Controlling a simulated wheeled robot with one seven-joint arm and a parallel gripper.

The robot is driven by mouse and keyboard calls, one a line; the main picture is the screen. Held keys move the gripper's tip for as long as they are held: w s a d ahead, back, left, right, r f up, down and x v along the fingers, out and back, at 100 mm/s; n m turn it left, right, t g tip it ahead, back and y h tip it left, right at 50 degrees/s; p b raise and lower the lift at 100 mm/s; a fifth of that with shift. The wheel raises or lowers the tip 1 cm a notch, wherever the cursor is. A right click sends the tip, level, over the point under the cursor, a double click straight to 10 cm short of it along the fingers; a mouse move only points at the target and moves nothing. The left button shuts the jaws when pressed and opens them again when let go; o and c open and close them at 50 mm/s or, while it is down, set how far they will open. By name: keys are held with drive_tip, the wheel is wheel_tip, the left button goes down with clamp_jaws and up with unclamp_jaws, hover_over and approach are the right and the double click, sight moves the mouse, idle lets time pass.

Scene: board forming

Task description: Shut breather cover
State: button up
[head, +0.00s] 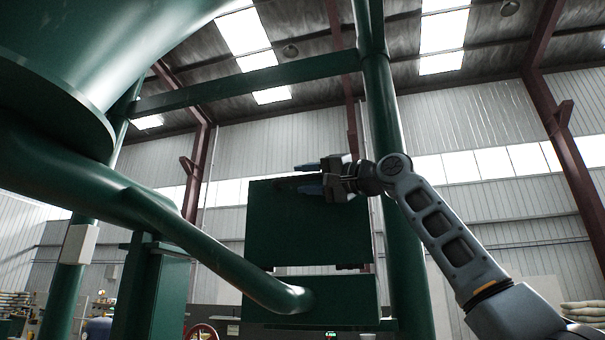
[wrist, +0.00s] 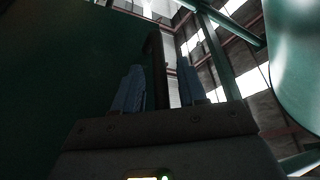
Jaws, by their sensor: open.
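A dark green rectangular panel (head: 308,232), which looks like the breather cover, stands in the middle of the head view above a lower green box (head: 312,302). I cannot tell for sure how the panel is hinged. My gripper (head: 298,179) is at the panel's top edge, with its blue fingers apart and pointing left. In the wrist view my gripper (wrist: 160,66) shows two separate blue fingers. A large dark green surface (wrist: 55,75) fills the left there. A dark upright bar (wrist: 157,75) shows between the fingers; whether they touch it is unclear.
A thick green pipe (head: 190,235) runs across the left to the lower box. A green post (head: 385,130) stands just behind my arm. A large green vessel (head: 110,55) hangs at the upper left. A red handwheel (head: 201,332) shows at the bottom.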

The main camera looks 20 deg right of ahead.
drive_tip(key=shift+w+a+r, duration=0.15)
drive_tip(key=shift+w+a, duration=0.2)
drive_tip(key=shift+w, duration=0.15)
clamp_jaws()
idle(0.3)
